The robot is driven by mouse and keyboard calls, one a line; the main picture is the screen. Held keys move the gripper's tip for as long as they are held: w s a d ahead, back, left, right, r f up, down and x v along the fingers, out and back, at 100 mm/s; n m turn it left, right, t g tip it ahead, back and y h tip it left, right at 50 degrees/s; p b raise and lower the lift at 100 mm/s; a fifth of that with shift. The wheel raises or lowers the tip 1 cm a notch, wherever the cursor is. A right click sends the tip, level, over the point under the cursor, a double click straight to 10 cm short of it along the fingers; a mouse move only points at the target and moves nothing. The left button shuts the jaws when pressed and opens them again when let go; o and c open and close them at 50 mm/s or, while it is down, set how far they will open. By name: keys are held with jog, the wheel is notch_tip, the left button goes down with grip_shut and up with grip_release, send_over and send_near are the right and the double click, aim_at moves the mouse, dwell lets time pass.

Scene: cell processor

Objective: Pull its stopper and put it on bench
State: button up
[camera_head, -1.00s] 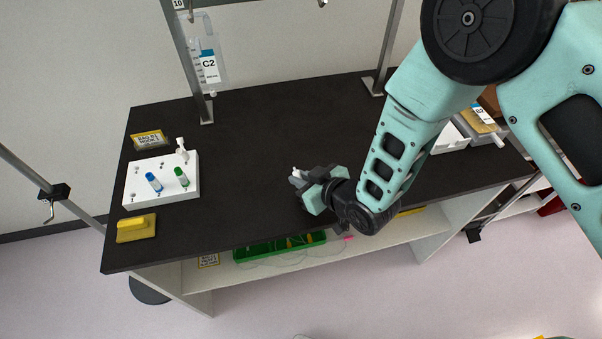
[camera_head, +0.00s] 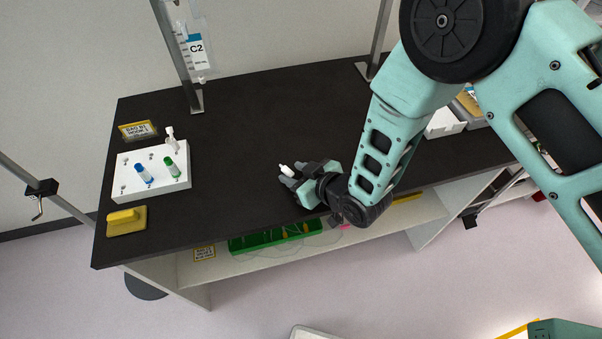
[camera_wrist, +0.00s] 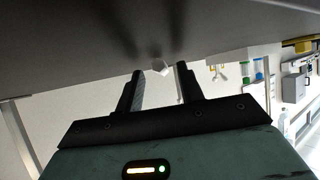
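A small white piece (camera_head: 287,170), which looks like the stopper, is at the bench top (camera_head: 240,130), by my gripper's fingertips.
A yellow block (camera_head: 126,220) lies in front of the rack, and a yellow-edged label (camera_head: 138,131) behind it. A bag marked C2 (camera_head: 196,52) hangs from a metal post. White boxes (camera_head: 444,123) stand at the right. The bench middle is clear.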

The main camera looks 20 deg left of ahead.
jog(key=v, duration=1.7)
jog(key=shift+d, duration=0.25)
